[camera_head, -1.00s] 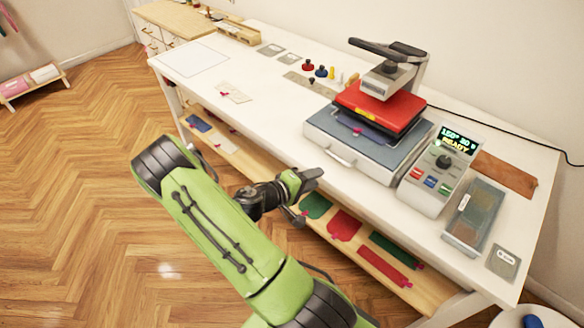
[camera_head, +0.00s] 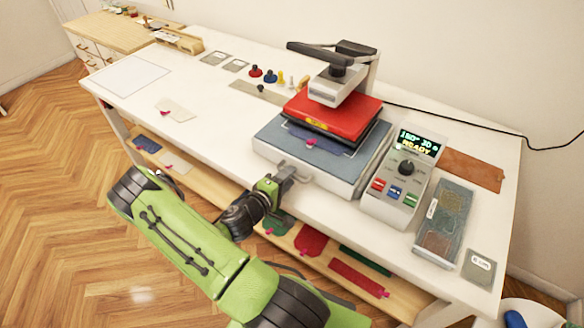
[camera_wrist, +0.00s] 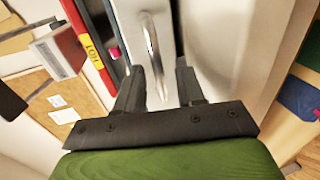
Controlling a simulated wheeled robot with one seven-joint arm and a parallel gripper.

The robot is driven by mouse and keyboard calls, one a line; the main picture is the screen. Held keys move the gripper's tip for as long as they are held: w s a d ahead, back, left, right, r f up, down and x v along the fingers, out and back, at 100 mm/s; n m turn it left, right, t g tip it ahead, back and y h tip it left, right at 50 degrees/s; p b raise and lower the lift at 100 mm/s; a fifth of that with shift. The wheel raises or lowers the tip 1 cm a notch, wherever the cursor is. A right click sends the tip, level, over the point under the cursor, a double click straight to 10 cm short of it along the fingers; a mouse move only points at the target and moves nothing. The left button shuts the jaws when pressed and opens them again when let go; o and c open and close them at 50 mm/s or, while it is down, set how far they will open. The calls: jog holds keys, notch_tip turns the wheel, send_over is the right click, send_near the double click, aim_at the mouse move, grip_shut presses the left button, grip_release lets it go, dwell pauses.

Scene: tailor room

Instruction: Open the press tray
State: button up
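The heat press stands on the white table, with a red upper plate (camera_head: 332,115) under a dark lever (camera_head: 330,55). Below it is the press tray (camera_head: 330,170), a grey-blue slab with a pale front and a metal handle. A piece of dark blue fabric lies on the tray under the plate. My gripper (camera_head: 285,172) is at the tray's front, by the handle, which it partly covers. In the wrist view my gripper (camera_wrist: 160,72) is open, and the curved handle (camera_wrist: 151,45) shows ahead, between the lines of the two fingers. Contact cannot be told.
A control box (camera_head: 402,175) reading READY stands right of the press, beside a grey tray of swatches (camera_head: 443,220). A shelf (camera_head: 310,258) with coloured fabric pieces runs under the table edge near my arm. The table's left part is mostly clear.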

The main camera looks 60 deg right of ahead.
jog(key=shift+s+d, duration=0.1)
jog(key=shift+d, duration=0.2)
jog(key=shift+a, duration=0.2)
jog(key=shift+d, duration=0.1)
grip_shut()
